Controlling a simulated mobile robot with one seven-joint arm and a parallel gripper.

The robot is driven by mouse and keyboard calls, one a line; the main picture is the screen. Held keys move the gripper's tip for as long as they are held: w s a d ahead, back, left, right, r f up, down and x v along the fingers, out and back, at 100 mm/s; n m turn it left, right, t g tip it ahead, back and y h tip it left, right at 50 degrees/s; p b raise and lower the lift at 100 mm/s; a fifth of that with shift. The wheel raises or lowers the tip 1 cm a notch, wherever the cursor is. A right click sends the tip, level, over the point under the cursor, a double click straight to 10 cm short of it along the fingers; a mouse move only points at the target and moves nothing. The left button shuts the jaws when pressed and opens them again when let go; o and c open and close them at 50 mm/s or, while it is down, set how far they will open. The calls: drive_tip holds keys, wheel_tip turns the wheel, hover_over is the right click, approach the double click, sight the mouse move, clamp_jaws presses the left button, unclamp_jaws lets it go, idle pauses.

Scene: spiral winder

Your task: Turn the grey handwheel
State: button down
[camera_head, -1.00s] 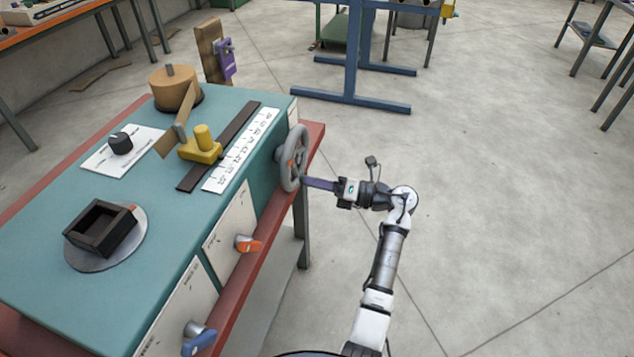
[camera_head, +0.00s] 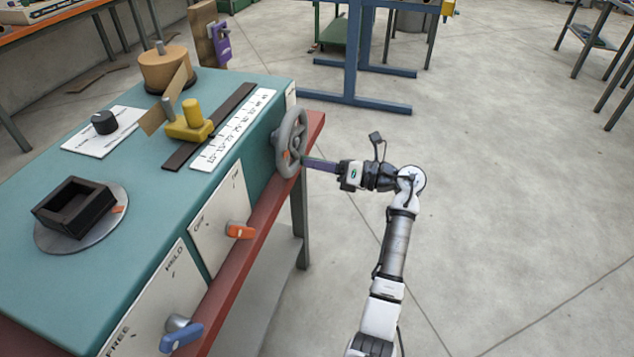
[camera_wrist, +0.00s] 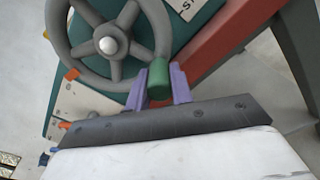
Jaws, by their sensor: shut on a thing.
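The grey handwheel (camera_head: 290,142) is mounted on the right end of the teal machine (camera_head: 130,235). It has a pale hub, spokes and an orange mark; it fills the upper left of the wrist view (camera_wrist: 62,62). Its green handle (camera_wrist: 159,76) stands at the lower right of the rim in that view. My gripper (camera_head: 306,163) reaches the wheel from the right, at its lower right side. In the wrist view its purple fingers (camera_wrist: 158,95) are on either side of the green handle, shut on it.
A turntable (camera_head: 50,238) carries a dark open box. A yellow slider (camera_head: 190,124) sits beside a white scale (camera_head: 232,130). Orange (camera_head: 239,231) and blue (camera_head: 182,336) levers stick out of the front panels. A red ledge (camera_head: 262,222) runs below.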

drive_tip(key=w+d+r+n+b, duration=0.1)
drive_tip(key=w+r+n+b, duration=0.3)
drive_tip(key=r+n+b, duration=0.5)
drive_tip(key=shift+d+n+b, duration=0.35)
drive_tip(key=shift+n+b, duration=4.65)
drive_tip(key=shift+b, duration=1.65)
drive_tip(key=shift+w, duration=0.1)
drive_tip(key=c, duration=1.2)
unclamp_jaws()
drive_tip(key=shift+c, duration=0.2)
drive_tip(key=shift+d, duration=0.1)
